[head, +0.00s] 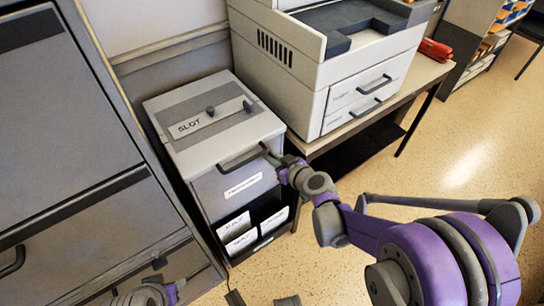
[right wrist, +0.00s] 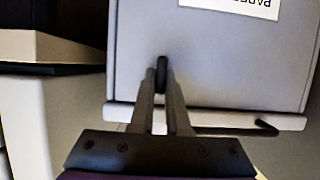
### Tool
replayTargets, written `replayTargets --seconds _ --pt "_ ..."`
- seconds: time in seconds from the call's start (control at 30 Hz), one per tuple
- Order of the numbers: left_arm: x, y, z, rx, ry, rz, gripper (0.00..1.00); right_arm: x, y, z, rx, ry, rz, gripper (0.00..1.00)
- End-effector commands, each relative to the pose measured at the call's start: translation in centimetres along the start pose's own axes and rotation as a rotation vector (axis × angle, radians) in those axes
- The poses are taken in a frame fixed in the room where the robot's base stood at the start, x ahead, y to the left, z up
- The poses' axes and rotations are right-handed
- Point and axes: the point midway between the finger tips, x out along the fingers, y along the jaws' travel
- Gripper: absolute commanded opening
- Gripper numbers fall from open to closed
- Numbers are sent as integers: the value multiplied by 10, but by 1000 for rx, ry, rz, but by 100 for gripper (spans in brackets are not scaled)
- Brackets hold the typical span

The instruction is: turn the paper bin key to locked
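The paper bin (head: 213,196) is a grey cabinet with a lid panel marked SLOT and a dark bar handle (head: 243,158) at the front. My right gripper (head: 274,161) is at the upper right of its front, beside the handle's right end. In the right wrist view, the bin's front (right wrist: 235,75) fills the upper part. A small dark key (right wrist: 162,70) stands between the fingertips, which are closed together around it. Its turn position and any lock marking cannot be made out. Part of my left arm shows at the bottom edge; its grip is unclear.
A printer (head: 330,90) stands on a table (head: 425,75) right of the bin. A large grey cabinet (head: 70,120) stands close on the left. White papers (head: 238,228) sit in the bin's lower opening. Open floor lies to the right.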

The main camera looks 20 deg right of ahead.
Motion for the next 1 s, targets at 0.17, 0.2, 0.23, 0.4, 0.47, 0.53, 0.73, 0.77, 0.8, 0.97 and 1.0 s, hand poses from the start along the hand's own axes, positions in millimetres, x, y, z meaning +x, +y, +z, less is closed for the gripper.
replayTargets --seconds 0.17,0.2,0.23,0.4,0.47,0.53,0.73,0.77,0.8,0.97,1.0 --pt "0 0 0 0 0 0 50 0 0 0 0 0 0 0" --pt "0 0 0 0 0 0 50 0 0 0 0 0 0 0" --pt "0 0 0 0 0 0 50 0 0 0 0 0 0 0" --pt "0 0 0 0 0 0 50 0 0 0 12 0 -5 0" --pt "-1 0 0 0 0 0 50 0 0 0 25 0 -10 0" --pt "-1 0 0 0 0 0 50 0 1 0 45 -1 -20 0" --pt "-3 0 -1 0 1 0 50 0 3 0 156 0 -64 0" --pt "-3 0 -1 0 1 0 50 0 3 0 178 0 -73 0" --pt "-3 0 -1 0 1 0 50 0 3 0 209 0 -86 0" --pt "-3 0 -1 0 1 0 50 0 5 1 346 0 -142 0" --pt "-2 0 -1 0 1 0 50 0 5 1 382 0 -158 0"
